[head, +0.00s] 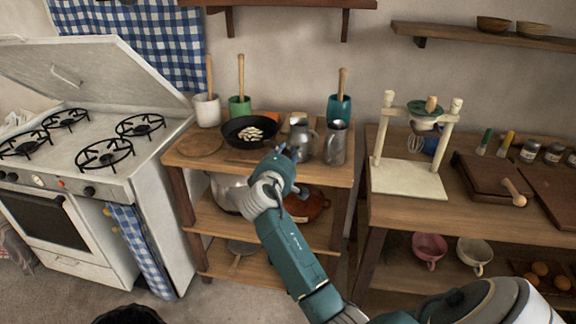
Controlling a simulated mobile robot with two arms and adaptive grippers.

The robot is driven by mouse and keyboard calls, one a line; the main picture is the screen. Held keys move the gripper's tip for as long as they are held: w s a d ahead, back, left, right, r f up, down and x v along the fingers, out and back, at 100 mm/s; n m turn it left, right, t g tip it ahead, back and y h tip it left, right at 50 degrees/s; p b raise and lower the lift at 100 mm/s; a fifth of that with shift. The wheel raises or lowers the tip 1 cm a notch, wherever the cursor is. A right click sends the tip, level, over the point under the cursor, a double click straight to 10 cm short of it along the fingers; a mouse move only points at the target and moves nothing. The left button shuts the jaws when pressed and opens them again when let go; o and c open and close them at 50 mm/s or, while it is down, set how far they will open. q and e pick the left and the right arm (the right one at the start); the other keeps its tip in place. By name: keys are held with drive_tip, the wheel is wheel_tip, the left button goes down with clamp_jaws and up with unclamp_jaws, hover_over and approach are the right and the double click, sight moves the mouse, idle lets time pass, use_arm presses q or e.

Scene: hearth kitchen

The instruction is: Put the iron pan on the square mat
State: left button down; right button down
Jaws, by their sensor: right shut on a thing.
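The iron pan (234,136) is black and round, with pale sliced pieces in it. It is at the top of the small wooden shelf table, to the right of a round wooden board. My right gripper (284,153) is at the pan's lower right side and is shut on it, seemingly by the handle; the fingers hide the grip. A flat brown edge (243,156) shows just below the pan; it may be the square mat, mostly covered. I cannot tell whether the pan touches it. My left gripper is not in view.
Metal jugs (336,142) stand close to the right of my gripper. Crocks with wooden handles (207,110) stand behind. The round board (200,144) is bare. A stove (90,150) with its lid raised is at left; another table (470,205) is at right.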

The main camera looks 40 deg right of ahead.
drive_tip(key=shift+f, duration=1.9)
drive_tip(key=c, duration=1.8)
unclamp_jaws()
drive_tip(key=shift+s+f, duration=0.1)
drive_tip(key=shift+f, duration=0.15)
drive_tip(key=o, duration=0.4)
drive_tip(key=shift+o, duration=0.3)
drive_tip(key=shift+r, duration=0.1)
drive_tip(key=shift+a, duration=0.1)
drive_tip(key=b+v, duration=0.1)
drive_tip(key=v, duration=1.1)
drive_tip(key=shift+b, duration=0.35)
